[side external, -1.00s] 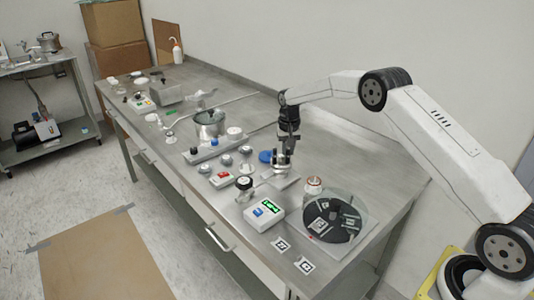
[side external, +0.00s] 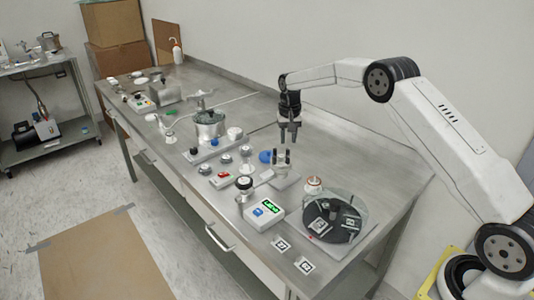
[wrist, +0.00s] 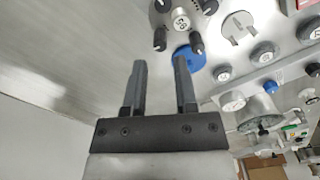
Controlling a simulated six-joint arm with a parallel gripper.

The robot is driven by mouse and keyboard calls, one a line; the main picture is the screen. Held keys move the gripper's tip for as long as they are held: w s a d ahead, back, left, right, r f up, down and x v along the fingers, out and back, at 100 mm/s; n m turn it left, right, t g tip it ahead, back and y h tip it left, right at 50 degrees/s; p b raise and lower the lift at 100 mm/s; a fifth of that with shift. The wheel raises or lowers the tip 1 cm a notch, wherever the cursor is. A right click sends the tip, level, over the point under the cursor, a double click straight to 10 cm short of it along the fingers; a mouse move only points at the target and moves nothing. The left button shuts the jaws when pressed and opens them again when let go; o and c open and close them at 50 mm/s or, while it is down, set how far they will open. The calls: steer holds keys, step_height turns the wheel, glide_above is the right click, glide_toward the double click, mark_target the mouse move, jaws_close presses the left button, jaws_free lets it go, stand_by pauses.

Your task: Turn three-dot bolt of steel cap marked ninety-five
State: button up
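The steel cap (wrist: 181,20) shows at the top of the wrist view, with a dark-on-white label that reads upside down, seemingly 95. Several dark-topped bolts (wrist: 197,43) stand around its rim; their dots are too small to tell apart. In the side view the cap (side external: 282,168) sits on a light plate, with dark bolts (side external: 276,154) standing up from it. My gripper (side external: 289,138) points down just above the cap, apart from it. In the wrist view the two fingers of my gripper (wrist: 160,65) are spread with nothing between them.
A blue disc (wrist: 188,58) lies beside the cap. A round dark tray (side external: 334,222), a box with a green display (side external: 266,212) and several knobs stand close by. A steel pot (side external: 210,128) stands farther back. Bare bench lies toward the wall.

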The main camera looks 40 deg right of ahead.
mark_target(288, 149)
steer(key=shift+r, duration=1.65)
steer(key=shift+s+a+m+t+h, duration=0.3)
steer(key=shift+a+m+h, duration=0.3)
steer(key=shift+m, duration=0.4)
steer(key=shift+s+a+m+t+h, duration=0.25)
steer(key=shift+a+m+t+h, duration=0.15)
steer(key=shift+m+h, duration=0.5)
steer(key=shift+s+a+m+t+h, duration=0.3)
steer(key=shift+a+m+h, duration=0.3)
steer(key=shift+m, duration=0.5)
steer(key=shift+w+d+f, duration=0.1)
steer(key=shift+f, duration=0.1)
steer(key=shift+x, duration=3.8)
jaws_close()
